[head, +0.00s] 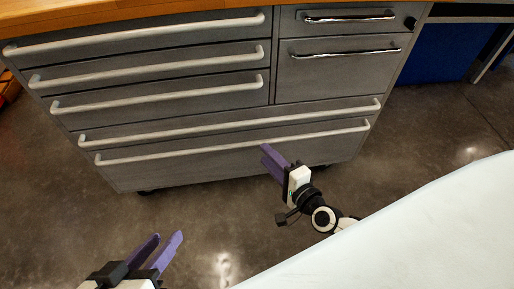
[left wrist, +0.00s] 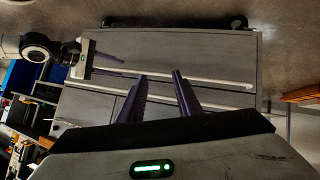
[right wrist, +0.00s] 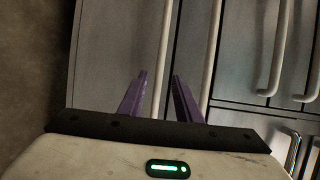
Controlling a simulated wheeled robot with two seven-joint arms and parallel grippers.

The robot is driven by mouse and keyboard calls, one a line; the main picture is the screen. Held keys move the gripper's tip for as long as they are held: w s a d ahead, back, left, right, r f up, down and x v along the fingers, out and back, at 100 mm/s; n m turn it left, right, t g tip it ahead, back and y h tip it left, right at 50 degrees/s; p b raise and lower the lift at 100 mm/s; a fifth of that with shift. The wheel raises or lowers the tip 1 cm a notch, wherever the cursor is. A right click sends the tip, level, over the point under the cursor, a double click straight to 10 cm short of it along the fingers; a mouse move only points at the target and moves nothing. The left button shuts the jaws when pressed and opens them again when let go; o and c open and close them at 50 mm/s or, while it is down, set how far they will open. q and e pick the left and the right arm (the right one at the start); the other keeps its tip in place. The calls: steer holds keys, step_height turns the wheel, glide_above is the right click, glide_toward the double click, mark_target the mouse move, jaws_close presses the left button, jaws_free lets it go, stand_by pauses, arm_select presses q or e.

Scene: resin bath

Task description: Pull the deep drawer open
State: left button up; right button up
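A grey metal cabinet holds several closed drawers. The bottom drawer (head: 190,167) has a tall front and a long pale bar handle (head: 200,147); its front shows at left in the right wrist view (right wrist: 108,50). My right gripper (head: 267,155) is at this handle, right of its middle. In the right wrist view the fingers are apart, and the bar (right wrist: 164,50) runs through the gap between them; whether they surround it in depth is unclear. My left gripper (head: 160,243) is open and empty, low in front of the cabinet and away from it.
Another long handle (head: 230,122) runs just above. Three short drawers (head: 150,62) are upper left; two drawers with chrome handles (head: 345,54) are upper right. A wooden top (head: 120,13) covers the cabinet. A pale surface (head: 420,235) fills the lower right. Floor (head: 200,215) in front is clear.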

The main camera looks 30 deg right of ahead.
steer(key=b+x, duration=0.1)
steer(key=x, duration=0.5)
jaws_close()
